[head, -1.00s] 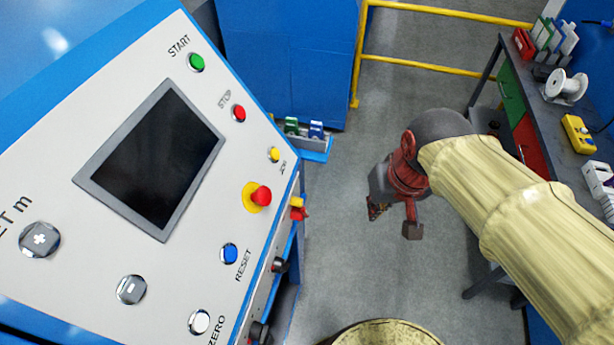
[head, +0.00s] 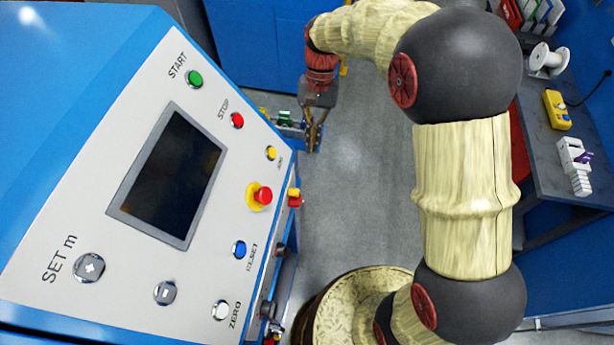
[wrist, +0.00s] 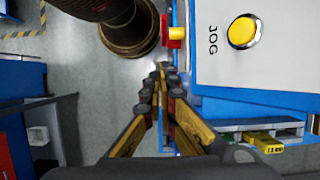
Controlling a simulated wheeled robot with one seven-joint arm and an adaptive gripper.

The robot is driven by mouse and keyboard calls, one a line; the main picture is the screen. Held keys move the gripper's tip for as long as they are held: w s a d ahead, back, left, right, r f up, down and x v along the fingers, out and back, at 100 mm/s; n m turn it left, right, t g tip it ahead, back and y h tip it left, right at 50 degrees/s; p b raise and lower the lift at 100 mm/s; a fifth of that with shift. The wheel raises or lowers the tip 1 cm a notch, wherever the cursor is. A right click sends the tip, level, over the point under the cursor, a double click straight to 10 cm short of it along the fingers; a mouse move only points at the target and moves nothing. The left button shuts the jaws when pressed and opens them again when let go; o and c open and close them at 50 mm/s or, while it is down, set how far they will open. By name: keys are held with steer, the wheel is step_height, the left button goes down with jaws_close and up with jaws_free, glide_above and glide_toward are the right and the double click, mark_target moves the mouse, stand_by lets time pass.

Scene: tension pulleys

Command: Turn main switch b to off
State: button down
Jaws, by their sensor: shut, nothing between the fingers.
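A red and yellow switch (head: 294,198) sits on the right side face of the blue and white console (head: 105,215). It also shows in the wrist view as a red handle on a yellow part (wrist: 173,38). Its label is not readable, so I cannot tell whether it is switch b or how it is set. My gripper (head: 310,148) hangs beyond the console's far right side, apart from the switch. In the wrist view my gripper's fingers (wrist: 163,72) meet at the tips, shut and empty, below the switch in the picture.
A red mushroom button (head: 262,195) and a yellow button (head: 271,153) sit on the panel near that edge. Dark knobs (head: 279,250) line the side face below the switch. A workbench (head: 545,130) stands at right. The grey floor (head: 345,215) between is open.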

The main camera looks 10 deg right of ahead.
steer(key=b, duration=0.2)
glide_toward(296, 200)
steer(key=w+d+f, duration=0.1)
steer(key=d+f, duration=0.2)
steer(key=s, duration=0.1)
steer(key=s+f, duration=0.1)
steer(key=s+a, duration=0.1)
steer(key=shift+f, duration=0.2)
steer(key=shift+s, duration=0.1)
steer(key=s+t, duration=0.1)
steer(key=s+a+t+h+p, duration=0.1)
steer(key=t, duration=0.1)
steer(key=shift+s+r, duration=0.15)
steer(key=shift+s, duration=0.1)
stand_by(0.3)
steer(key=shift+w+d, duration=0.1)
